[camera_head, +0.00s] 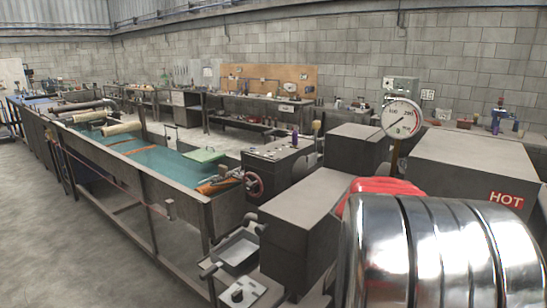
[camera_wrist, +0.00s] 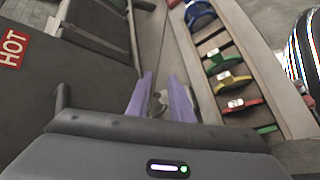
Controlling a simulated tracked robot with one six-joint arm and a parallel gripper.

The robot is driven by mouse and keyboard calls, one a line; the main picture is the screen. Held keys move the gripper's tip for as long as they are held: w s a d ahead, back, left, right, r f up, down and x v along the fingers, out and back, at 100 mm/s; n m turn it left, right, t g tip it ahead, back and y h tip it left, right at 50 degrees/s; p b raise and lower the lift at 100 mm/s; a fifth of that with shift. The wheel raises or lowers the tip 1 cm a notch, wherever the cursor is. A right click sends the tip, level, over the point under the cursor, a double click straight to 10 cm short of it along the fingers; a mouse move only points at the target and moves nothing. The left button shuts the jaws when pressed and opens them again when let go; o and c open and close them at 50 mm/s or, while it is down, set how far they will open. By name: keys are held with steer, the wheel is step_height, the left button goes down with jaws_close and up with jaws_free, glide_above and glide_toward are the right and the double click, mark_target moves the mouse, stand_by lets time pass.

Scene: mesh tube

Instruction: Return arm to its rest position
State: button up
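My gripper (camera_wrist: 160,77) shows in the wrist view as two purple fingers pointing away from the camera, with a clear gap between them. It is open. A small grey shape shows in the gap near the finger bases; I cannot tell what it is, and nothing is visibly clamped between the tips. The fingers lie between a dark box with a red HOT label (camera_wrist: 12,48) on the left and a wooden rack (camera_wrist: 237,43) on the right. I cannot make out my gripper in the head view.
The rack holds blue (camera_wrist: 200,15), green (camera_wrist: 224,58), yellow (camera_wrist: 231,82) and red (camera_wrist: 241,104) pieces. In the head view, a long water tank (camera_head: 150,165) stands left, grey boxes (camera_head: 300,210) and a dial gauge (camera_head: 402,118) centre-right. Open floor (camera_head: 50,230) lies at left.

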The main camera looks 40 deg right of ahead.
steer(key=w+a+f+t+y, duration=0.1)
steer(key=w+a+f+t, duration=0.2)
steer(key=a, duration=0.4)
steer(key=w+a+f+t+y, duration=0.1)
steer(key=w+a+t, duration=0.2)
steer(key=w+a, duration=0.35)
steer(key=w+a+f+t+y, duration=0.1)
steer(key=w+a+f+t, duration=0.15)
steer(key=a, duration=0.55)
steer(key=w+a+r+n+t+y, duration=0.1)
steer(key=a+r+n+t+y, duration=0.1)
steer(key=a, duration=0.9)
steer(key=w+a+r+n+t+y, duration=0.1)
steer(key=a+r+n+t, duration=0.1)
steer(key=a, duration=1)
steer(key=shift+w+r+t+y, duration=0.25)
steer(key=shift+r+t+y, duration=0.2)
steer(key=shift+t, duration=0.4)
